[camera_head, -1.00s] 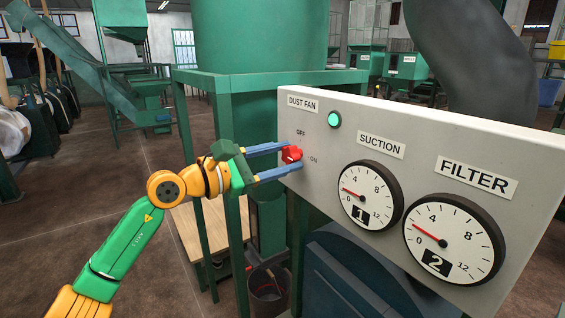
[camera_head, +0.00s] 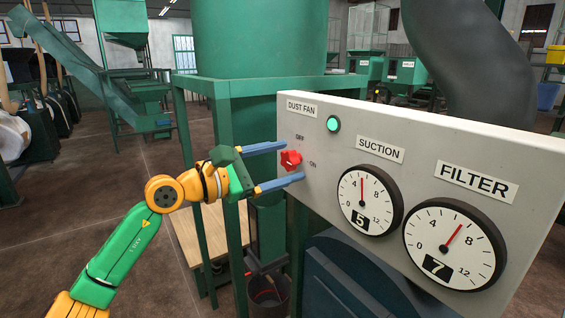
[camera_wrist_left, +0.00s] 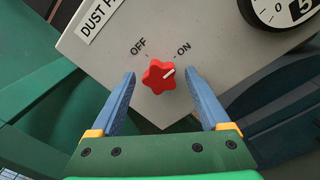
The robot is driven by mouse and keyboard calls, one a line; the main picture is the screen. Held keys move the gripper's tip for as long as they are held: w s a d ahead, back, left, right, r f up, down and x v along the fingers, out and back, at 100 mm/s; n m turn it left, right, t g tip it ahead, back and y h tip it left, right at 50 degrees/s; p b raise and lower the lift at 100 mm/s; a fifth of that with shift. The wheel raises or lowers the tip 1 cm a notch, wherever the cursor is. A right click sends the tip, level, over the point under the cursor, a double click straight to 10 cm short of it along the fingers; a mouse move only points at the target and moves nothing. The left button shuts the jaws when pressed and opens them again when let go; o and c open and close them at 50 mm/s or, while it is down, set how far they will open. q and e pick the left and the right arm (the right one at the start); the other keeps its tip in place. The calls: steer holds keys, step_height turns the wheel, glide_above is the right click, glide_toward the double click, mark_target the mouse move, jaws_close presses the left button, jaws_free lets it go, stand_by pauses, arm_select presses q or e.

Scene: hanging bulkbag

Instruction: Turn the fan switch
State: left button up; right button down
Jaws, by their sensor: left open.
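The red fan switch (camera_head: 291,160) is a star-shaped knob on the grey panel (camera_head: 400,130), under the DUST FAN label (camera_head: 301,109). The green lamp (camera_head: 334,124) beside the label is lit. My left gripper (camera_head: 293,161) is open, with one blue finger on each side of the knob. In the left wrist view the fingers (camera_wrist_left: 160,76) stand apart from the knob with a gap on both sides. My right gripper is not in view.
The suction gauge (camera_head: 368,203) reads 5 and the filter gauge (camera_head: 453,243) reads 7. A green frame (camera_head: 232,88) stands behind the panel's left end, and a bucket (camera_head: 268,292) sits below.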

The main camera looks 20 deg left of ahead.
arm_select(q)
steer(key=b+v, duration=0.3)
steer(key=v, duration=0.4)
steer(key=shift+w+f, duration=0.1)
